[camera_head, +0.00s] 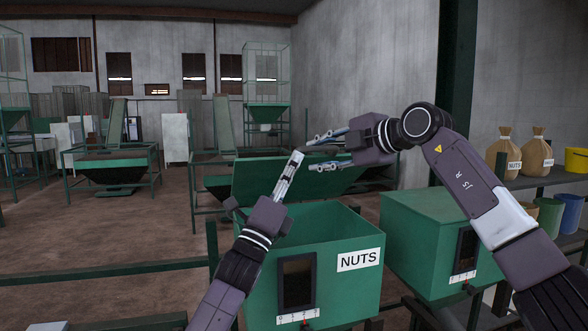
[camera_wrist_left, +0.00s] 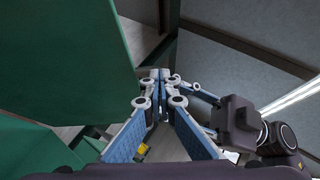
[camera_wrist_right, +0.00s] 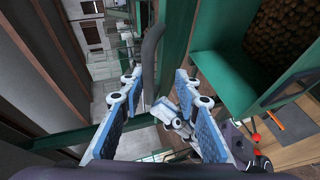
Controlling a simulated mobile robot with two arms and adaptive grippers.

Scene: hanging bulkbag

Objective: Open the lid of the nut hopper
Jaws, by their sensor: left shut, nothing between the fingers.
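The green nut hopper (camera_head: 335,285) with a NUTS label stands in front of me in the head view. Its green lid (camera_head: 255,178) is raised and tilted up at the back, so the top is open; brown nuts (camera_wrist_right: 285,28) show inside in the right wrist view. My left gripper (camera_head: 297,157) is shut and empty, pointing up in front of the lid. A green panel (camera_wrist_left: 75,60) fills the left of the left wrist view. My right gripper (camera_head: 315,152) is open and empty, above the lid's right part. A dark bar (camera_wrist_right: 151,60) shows between its fingers; contact is unclear.
A second green hopper (camera_head: 435,225) stands close on the right. A shelf on the right carries sacks (camera_head: 505,152) and buckets (camera_head: 570,212). A green rail (camera_head: 110,268) runs at the left. Other machines stand behind, with open floor between.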

